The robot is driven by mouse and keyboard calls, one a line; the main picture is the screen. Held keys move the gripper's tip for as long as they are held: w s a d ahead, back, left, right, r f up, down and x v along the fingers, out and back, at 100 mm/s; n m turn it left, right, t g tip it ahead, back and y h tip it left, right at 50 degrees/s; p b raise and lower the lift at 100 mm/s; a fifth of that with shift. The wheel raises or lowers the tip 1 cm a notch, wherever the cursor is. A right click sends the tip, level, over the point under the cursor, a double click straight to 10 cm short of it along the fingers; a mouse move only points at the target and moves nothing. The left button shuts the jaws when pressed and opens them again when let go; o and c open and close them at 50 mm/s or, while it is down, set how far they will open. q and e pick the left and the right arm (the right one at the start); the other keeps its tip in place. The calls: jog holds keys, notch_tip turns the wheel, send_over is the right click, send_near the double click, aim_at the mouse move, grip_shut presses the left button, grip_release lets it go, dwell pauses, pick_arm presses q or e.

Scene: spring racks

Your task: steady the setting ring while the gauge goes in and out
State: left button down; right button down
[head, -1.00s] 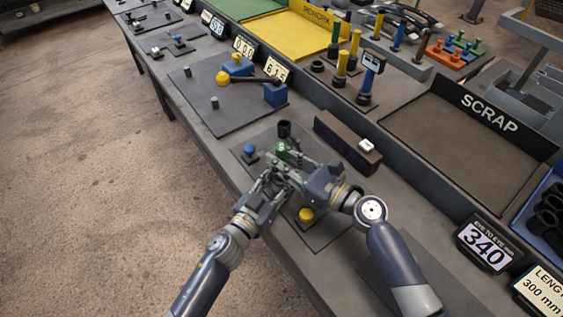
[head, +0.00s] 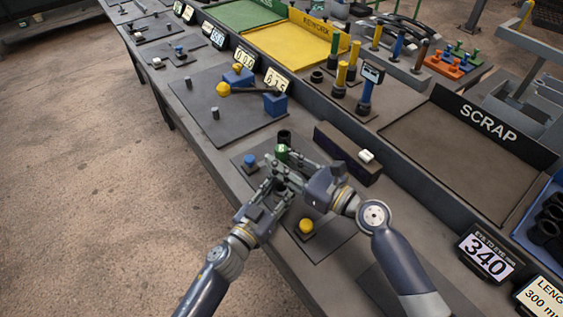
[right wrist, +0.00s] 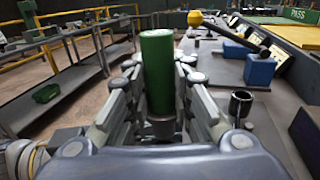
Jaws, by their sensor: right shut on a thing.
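A green-handled cylinder (head: 282,153), which looks like the gauge, stands upright in my right gripper (head: 288,165). In the right wrist view the green handle (right wrist: 158,72) sits between the fingers, with a dark collar below it. The right gripper is shut on it. My left gripper (head: 276,172) meets it closely from the lower left; its fingertips overlap the right fingers, so I cannot tell whether it is open or shut. I cannot make out the setting ring; the grippers cover the spot below the handle. A black cup (head: 284,136) stands just behind, also in the wrist view (right wrist: 240,105).
A blue knob (head: 250,161) and a yellow knob (head: 306,226) stand on the dark mat either side of the grippers. A dark long block (head: 345,152) lies to the right. The scrap tray (head: 440,115) and a 340 sign (head: 487,254) are farther right.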

pick_arm(q)
jog(key=shift+f, duration=0.1)
jog(key=c, duration=1)
grip_release()
